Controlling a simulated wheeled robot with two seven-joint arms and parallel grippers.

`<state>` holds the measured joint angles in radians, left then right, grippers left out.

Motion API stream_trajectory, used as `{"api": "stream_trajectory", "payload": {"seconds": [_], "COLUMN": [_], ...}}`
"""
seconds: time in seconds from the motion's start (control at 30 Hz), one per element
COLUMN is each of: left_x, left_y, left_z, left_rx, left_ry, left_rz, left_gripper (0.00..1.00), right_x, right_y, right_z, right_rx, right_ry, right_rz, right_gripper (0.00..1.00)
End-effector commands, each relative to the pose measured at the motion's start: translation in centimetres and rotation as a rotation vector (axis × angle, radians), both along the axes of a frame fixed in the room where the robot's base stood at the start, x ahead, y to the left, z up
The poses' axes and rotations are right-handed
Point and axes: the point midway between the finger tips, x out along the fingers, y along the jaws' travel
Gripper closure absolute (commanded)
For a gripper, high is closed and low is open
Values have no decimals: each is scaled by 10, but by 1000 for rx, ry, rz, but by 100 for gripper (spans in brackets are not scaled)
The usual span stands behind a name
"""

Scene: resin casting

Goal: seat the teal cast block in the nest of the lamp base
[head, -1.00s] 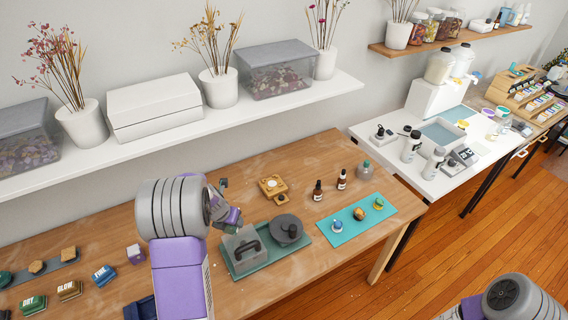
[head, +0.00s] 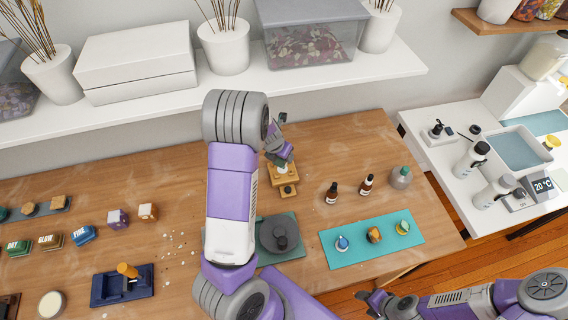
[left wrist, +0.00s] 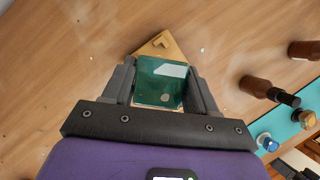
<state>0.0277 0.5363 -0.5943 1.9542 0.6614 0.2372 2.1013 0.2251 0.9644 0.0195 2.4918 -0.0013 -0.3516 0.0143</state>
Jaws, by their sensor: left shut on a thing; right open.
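The teal cast block (left wrist: 160,82) is a translucent green square piece between the two fingers of my left gripper (left wrist: 161,88) in the left wrist view. My left gripper is shut on it. The wooden lamp base (left wrist: 163,44) shows behind the block, with one corner and a notch visible; the block hides its nest. In the head view the lamp base (head: 285,179) stands on the table just below my left gripper (head: 279,146). I cannot tell whether block and base touch. My right gripper (head: 375,302) is open at the table's front right, away from the base.
Two brown dropper bottles (head: 331,193) and a grey bottle (head: 400,177) stand right of the base. A teal mat (head: 335,262) holds small cast pieces. A green tray (head: 296,246) with a grey lidded pot is in front. A blue tray (head: 100,291) lies at left.

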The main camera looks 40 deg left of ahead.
Motion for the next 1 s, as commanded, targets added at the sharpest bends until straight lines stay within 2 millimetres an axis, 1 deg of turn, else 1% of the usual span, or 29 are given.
{"api": "stream_trajectory", "payload": {"seconds": [0.03,0.17,0.4,0.63,0.77,0.8,0.97,1.0], "left_x": [0,1,0,1,1,1,1,1], "left_y": [0,0,0,-1,0,-1,-1,-1], "left_z": [-8,-15,-47,-46,-49,-50,-49,-49], "left_rx": [0,0,-1,-1,0,0,0,0], "left_ry": [0,-2,0,-2,-2,-1,-1,-1], "left_rz": [1,0,2,0,0,-1,-1,-1], "left_gripper": [77,77,77,77,77,41,17,17], "right_x": [0,0,1,1,1,1,1,1], "right_y": [0,0,0,0,0,0,0,0], "right_z": [-5,-9,-26,-24,-27,-27,-26,-26], "right_rx": [0,0,0,0,0,0,0,0], "right_ry": [0,-1,-1,-2,-2,-2,-2,-2], "right_rz": [0,0,0,0,0,0,0,0], "right_gripper": [45,45,45,45,45,45,45,45]}}
